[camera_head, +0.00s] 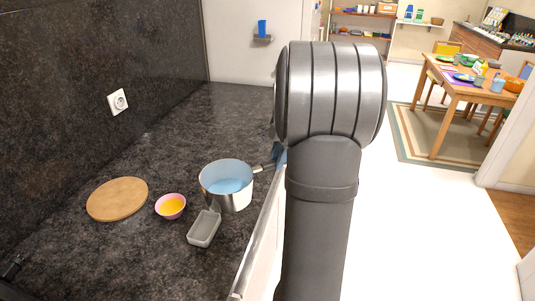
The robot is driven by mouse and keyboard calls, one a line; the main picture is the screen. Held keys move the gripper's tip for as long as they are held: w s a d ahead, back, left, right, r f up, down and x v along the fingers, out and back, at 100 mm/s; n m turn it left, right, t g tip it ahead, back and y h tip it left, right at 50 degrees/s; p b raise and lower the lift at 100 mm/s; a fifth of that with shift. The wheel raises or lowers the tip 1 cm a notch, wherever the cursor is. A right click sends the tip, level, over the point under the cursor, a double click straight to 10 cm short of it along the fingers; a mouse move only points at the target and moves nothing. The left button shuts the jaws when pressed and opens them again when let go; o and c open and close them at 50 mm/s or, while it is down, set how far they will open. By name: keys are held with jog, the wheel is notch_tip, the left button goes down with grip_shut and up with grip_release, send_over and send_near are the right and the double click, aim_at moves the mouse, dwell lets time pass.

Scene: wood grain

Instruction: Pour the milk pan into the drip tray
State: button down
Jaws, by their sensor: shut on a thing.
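The milk pan (240,198), a silver saucepan with a pale blue inside, is on or just above the dark counter. It looks upright, and blue contents seem to show inside. Its handle points right toward my arm. My gripper (277,159) is shut on the handle's end, mostly hidden behind my arm. The drip tray (204,228), a small grey rectangular tray, sits on the counter in front of the pan, slightly left. It looks empty. I cannot tell whether the pan touches the counter.
A pink bowl with orange contents (171,206) stands left of the pan. A round wooden board (118,199) lies further left. The dark counter (185,130) is clear behind them, with a wall on its left. The counter's front edge runs beside my arm.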

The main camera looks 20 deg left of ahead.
dwell(0.4)
jog(key=shift+s+a+r+t+h, duration=0.1)
jog(key=shift+s+t+h, duration=0.1)
jog(key=shift+t+h, duration=0.35)
jog(key=shift+s+a+r+t+h, duration=0.15)
jog(key=shift+r+t+h, duration=0.15)
jog(key=shift+r, duration=0.25)
jog(key=shift+a+r+t+h, duration=0.15)
jog(key=shift+r+h, duration=0.1)
jog(key=shift+r, duration=0.3)
jog(key=shift+r, duration=0.1)
jog(key=shift+s+a+r+t+h, duration=0.2)
jog(key=shift+r+h, duration=0.1)
jog(key=shift+r, duration=0.15)
jog(key=shift+s+a+r+t+h, duration=0.1)
jog(key=shift+s+r+t+h, duration=0.15)
jog(key=shift+r, duration=0.2)
jog(key=shift+w, duration=0.1)
jog(key=shift+s+a+r+t+h, duration=0.2)
jog(key=shift+a+r+t+h, duration=0.1)
jog(key=shift+r, duration=0.2)
jog(key=shift+s+a+r+t+h, duration=0.15)
jog(key=shift+s+r+h, duration=0.1)
jog(key=shift+r, duration=0.2)
